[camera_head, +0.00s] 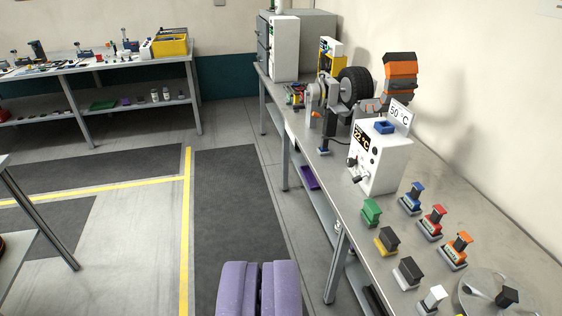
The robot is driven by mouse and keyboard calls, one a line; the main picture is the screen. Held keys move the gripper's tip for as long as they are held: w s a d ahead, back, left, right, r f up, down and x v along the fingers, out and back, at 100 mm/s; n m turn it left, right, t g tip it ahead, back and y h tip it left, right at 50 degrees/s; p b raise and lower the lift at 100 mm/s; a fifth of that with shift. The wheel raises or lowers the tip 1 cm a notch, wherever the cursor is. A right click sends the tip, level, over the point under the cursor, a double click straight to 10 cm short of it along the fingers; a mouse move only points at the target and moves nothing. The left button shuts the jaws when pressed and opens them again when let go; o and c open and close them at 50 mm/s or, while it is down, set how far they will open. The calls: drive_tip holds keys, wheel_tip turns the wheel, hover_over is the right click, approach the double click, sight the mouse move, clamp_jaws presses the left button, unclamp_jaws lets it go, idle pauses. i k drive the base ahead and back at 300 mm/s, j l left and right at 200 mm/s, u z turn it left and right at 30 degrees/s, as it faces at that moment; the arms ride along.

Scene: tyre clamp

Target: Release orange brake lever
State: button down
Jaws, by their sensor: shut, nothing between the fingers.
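The tyre clamp stands on the long grey workbench at the back right and holds a black tyre (355,87) on edge. A small orange part (327,118) shows low on the clamp's front side. It may be the brake lever, but it is too small to tell its position. More orange shows at the right of the tyre, partly hidden. My gripper (259,266) shows as two purple fingers at the bottom centre. It is shut and empty, over the floor, well short of the clamp and left of the bench.
The workbench (415,180) runs along the right wall. The floor (228,220) ahead is clear. Another table (100,60) stands at the back left.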

sight(317, 115)
drive_tip(key=i, duration=2.7)
drive_tip(key=i+l+u, duration=0.25)
drive_tip(key=i, duration=0.55)
drive_tip(key=i+j, duration=0.05)
drive_tip(key=j, duration=0.05)
